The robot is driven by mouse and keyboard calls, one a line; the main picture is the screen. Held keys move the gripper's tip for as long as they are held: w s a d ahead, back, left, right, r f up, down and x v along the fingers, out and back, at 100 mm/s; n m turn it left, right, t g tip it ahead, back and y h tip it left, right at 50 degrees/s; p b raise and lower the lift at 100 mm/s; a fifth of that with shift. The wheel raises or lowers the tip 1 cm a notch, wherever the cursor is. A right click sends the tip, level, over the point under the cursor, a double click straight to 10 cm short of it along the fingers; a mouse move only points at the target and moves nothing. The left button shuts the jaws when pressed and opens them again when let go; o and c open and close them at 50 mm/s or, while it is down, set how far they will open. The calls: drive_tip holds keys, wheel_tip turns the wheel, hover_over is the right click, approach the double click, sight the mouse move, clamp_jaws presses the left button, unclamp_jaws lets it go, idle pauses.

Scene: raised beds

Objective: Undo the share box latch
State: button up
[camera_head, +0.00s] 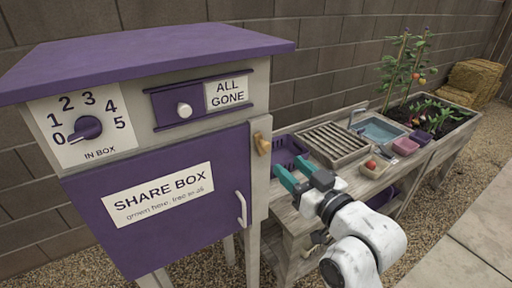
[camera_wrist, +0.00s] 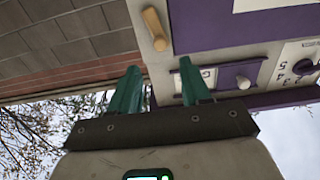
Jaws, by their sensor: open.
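The share box (camera_head: 150,140) stands at left in the head view, with a purple door (camera_head: 110,222) that is closed. The latch (camera_head: 262,143), a small wooden turn piece, sits on the pale frame post by the door's upper right corner. It also shows in the wrist view (camera_wrist: 156,29), slightly tilted beside the door's edge; I cannot tell whether it overlaps the door. My gripper (camera_head: 290,168) is open and empty, right of and a little below the latch in the head view. In the wrist view its green fingers (camera_wrist: 159,68) point toward the latch, apart from it.
A white door handle (camera_head: 241,208) stands out below the latch. Above the door are a number dial (camera_head: 84,129) and a sliding sign knob (camera_head: 184,110). A wooden bench (camera_head: 290,218) with a purple crate (camera_head: 288,150) and slatted rack (camera_head: 333,142) lies behind my gripper.

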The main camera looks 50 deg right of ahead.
sight(268, 148)
drive_tip(key=b+x, duration=0.1)
drive_tip(key=b, duration=0.1)
drive_tip(key=b+x, duration=0.2)
drive_tip(key=b, duration=0.1)
drive_tip(key=b+x, duration=0.2)
drive_tip(key=b, duration=0.1)
drive_tip(key=shift+w+f, duration=0.1)
drive_tip(key=shift+f, duration=0.2)
drive_tip(key=x, duration=0.4)
drive_tip(key=shift+w+r+p, duration=0.2)
drive_tip(key=shift+r+p, duration=0.1)
drive_tip(key=shift+w+d+f, duration=0.1)
drive_tip(key=shift+w+d, duration=0.1)
drive_tip(key=shift+w, duration=0.35)
drive_tip(key=shift+c, duration=0.3)
